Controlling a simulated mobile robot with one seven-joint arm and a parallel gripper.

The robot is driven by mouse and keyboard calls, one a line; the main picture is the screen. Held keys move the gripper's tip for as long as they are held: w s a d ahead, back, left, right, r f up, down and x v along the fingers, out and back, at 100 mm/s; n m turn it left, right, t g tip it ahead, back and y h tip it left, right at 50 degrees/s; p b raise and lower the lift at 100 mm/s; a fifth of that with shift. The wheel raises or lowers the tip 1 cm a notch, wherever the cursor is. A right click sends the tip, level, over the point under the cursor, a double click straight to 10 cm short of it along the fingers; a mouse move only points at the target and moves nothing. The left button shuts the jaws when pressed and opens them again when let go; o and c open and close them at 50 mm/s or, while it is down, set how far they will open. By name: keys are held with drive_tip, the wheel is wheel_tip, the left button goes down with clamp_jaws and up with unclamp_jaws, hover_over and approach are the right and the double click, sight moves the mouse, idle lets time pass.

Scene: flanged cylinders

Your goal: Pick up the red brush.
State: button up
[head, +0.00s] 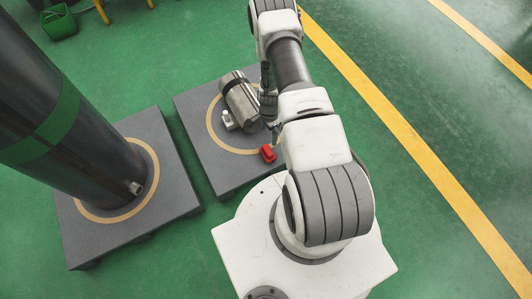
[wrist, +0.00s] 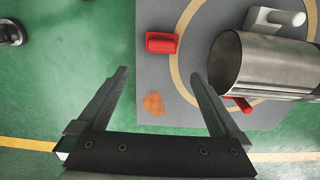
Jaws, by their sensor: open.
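A small red block-like thing, which looks like the red brush (head: 267,153), lies on the grey platform near the close end of the metal cylinder. In the wrist view the red brush (wrist: 162,43) lies ahead of my gripper (wrist: 160,78), beyond the fingertips and roughly between their lines. My gripper is open, with nothing between its fingers. A second red piece (wrist: 238,104) shows beside the cylinder, partly hidden by it and close to the right finger. I cannot tell what it is. In the head view my arm hides part of this area.
A metal cylinder (head: 240,103) lies on the grey platform (head: 195,98), with a white fitting (head: 229,120) beside it. An orange-brown patch (wrist: 154,104) marks the platform. A tall dark column (head: 75,115) stands on another platform at left. Green floor is open at right.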

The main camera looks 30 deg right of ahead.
drive_tip(key=b, duration=0.4)
hover_over(268, 150)
wheel_tip(268, 150, down, 12)
drive_tip(key=shift+s+r, duration=0.15)
drive_tip(key=shift+r, duration=0.05)
drive_tip(key=shift+w+f+b, duration=0.2)
drive_tip(key=shift+f+b, duration=1.45)
drive_tip(key=shift+f, duration=1)
drive_tip(key=shift+c, duration=0.2)
drive_tip(key=shift+r, duration=0.1)
drive_tip(key=c, duration=1.4)
drive_tip(key=shift+r+p, duration=0.35)
drive_tip(key=shift+r, duration=0.15)
wheel_tip(268, 150, up, 4)
drive_tip(key=shift+p, duration=1.1)
drive_tip(key=s+d+r+p, duration=0.1)
drive_tip(key=s+d+r, duration=0.1)
drive_tip(key=d, duration=0.1)
drive_tip(key=s+d+r+p, duration=0.1)
drive_tip(key=d+r, duration=0.1)
drive_tip(key=d, duration=0.1)
drive_tip(key=s+d+r+p, duration=0.1)
drive_tip(key=s+d+r, duration=0.1)
drive_tip(key=d, duration=0.2)
drive_tip(key=shift+s, duration=0.3)
